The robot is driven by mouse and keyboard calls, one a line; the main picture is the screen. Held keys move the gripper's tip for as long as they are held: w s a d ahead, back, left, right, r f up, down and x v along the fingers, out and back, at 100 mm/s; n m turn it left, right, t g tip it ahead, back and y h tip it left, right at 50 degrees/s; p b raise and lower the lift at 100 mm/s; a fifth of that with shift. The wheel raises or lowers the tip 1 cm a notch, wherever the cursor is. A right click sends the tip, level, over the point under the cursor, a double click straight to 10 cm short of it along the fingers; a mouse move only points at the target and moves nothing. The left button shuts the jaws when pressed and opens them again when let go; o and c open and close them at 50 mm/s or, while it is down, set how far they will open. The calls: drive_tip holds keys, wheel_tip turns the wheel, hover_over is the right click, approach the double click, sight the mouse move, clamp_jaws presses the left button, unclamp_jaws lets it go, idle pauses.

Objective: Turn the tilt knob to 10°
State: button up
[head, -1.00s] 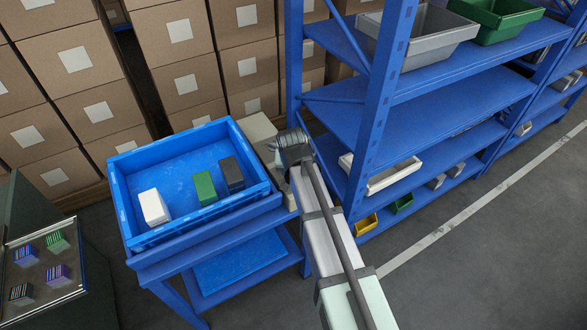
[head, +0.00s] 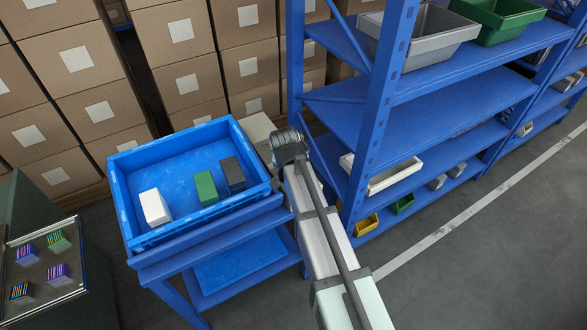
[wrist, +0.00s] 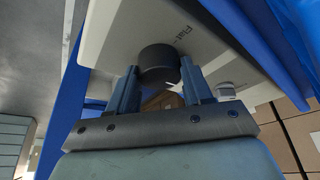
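In the wrist view, a dark round knob (wrist: 158,62) stands out from a pale panel (wrist: 122,25). My gripper (wrist: 159,75) has one finger on each side of it, and both fingertips appear to touch its sides. In the head view, my arm's end is at a pale machine (head: 257,130) beside the blue tray; the fingers and dark knob are hidden there.
A blue tray (head: 118,200) on a blue stand holds a white block (head: 155,207), a green block (head: 206,188) and a dark block (head: 232,175). A blue shelf rack (head: 368,110) stands close to the right of my arm. Stacked cartons (head: 180,65) fill the back.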

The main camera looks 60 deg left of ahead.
drive_tip(key=o, duration=0.4)
drive_tip(key=shift+o, duration=0.2)
drive_tip(key=v, duration=1.3)
drive_tip(key=shift+r, duration=0.35)
drive_tip(key=shift+s+d, duration=0.15)
